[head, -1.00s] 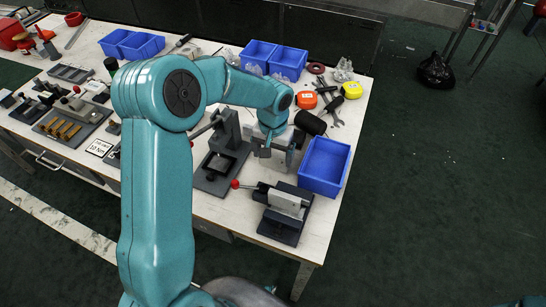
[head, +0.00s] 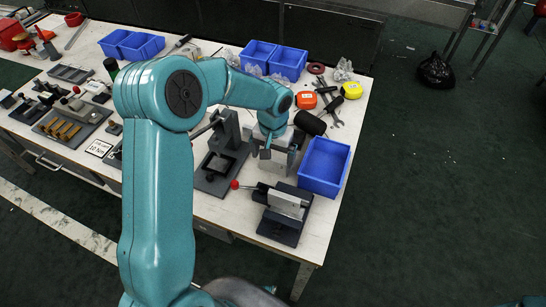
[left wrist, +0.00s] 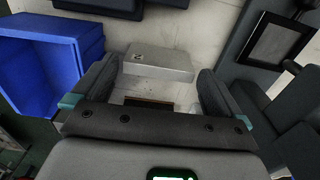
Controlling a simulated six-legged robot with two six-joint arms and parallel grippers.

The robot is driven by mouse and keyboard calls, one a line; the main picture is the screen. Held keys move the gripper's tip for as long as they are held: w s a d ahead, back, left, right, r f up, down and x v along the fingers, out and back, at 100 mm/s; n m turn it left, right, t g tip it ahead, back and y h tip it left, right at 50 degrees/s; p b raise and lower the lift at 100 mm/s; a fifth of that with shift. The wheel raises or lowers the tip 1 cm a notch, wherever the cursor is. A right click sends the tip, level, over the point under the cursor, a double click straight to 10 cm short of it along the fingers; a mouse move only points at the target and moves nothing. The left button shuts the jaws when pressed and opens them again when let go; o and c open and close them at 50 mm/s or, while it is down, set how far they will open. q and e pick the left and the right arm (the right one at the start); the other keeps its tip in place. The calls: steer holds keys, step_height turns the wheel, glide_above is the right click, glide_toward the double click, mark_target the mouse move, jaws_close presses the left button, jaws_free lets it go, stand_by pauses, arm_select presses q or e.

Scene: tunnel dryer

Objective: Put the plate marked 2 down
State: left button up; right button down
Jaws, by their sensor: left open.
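My left gripper (head: 278,156) is over the bench's right part, between the black press and the single blue bin. In the left wrist view its two dark fingers (left wrist: 157,88) are spread apart. In the head view the plate is mostly hidden by the gripper. My right gripper is not in view.
A blue bin (head: 324,167) stands close right of the gripper. A black press (head: 222,153) is to its left, and a red-knobbed clamp fixture (head: 285,213) stands in front. A small brown patch (left wrist: 149,103) shows between the fingers.

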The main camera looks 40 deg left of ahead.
mark_target(273, 160)
arm_select(q)
step_height(273, 160, up, 10)
steer(key=shift+r, duration=0.25)
stand_by(0.4)
